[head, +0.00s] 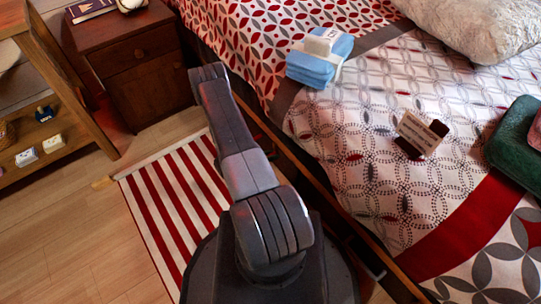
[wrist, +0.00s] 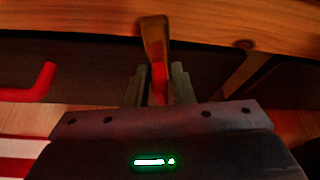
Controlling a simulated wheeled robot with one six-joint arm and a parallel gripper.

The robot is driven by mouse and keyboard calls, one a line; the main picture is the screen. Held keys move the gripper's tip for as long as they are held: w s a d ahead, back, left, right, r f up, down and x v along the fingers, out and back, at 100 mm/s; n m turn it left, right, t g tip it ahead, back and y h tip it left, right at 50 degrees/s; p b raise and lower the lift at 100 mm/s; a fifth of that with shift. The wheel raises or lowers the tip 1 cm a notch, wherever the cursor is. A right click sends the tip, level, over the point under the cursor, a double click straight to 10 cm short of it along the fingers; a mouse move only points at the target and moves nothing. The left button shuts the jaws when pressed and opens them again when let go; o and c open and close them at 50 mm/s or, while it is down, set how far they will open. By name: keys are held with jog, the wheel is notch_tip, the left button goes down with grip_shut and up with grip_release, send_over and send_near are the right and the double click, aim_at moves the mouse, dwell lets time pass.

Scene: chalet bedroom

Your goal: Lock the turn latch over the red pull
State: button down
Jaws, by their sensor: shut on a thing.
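In the wrist view, a brass-coloured turn latch (wrist: 154,35) hangs down from a wooden rail, close to upright, with its lower part tilted slightly right. My gripper (wrist: 160,88) is shut on this lower part, one grey finger on each side. A bent red pull (wrist: 42,84) stands apart to the left, in front of a dark panel. The head view hides the latch and my gripper.
The wooden rail (wrist: 90,15) runs just above my gripper. In the head view, a bed (head: 370,175) with folded blue cloths (head: 320,62) is at right, a nightstand (head: 135,55) at upper left. A striped rug (head: 160,210) lies on the floor.

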jog(key=shift+w+a+m+t+y+b, duration=0.3)
jog(key=shift+w+m+t+b, duration=0.15)
jog(key=shift+m, duration=0.55)
jog(key=c, duration=1.4)
grip_release()
jog(key=shift+c, duration=0.2)
jog(key=shift+s, duration=0.1)
jog(key=p+v, duration=0.3)
jog(key=v, duration=1)
jog(key=shift+s+a, duration=0.25)
jog(key=shift+d+r, duration=0.1)
jog(key=b+x, duration=0.3)
jog(key=x, duration=1)
jog(key=shift+w+d, duration=0.15)
jog(key=shift+w, duration=0.15)
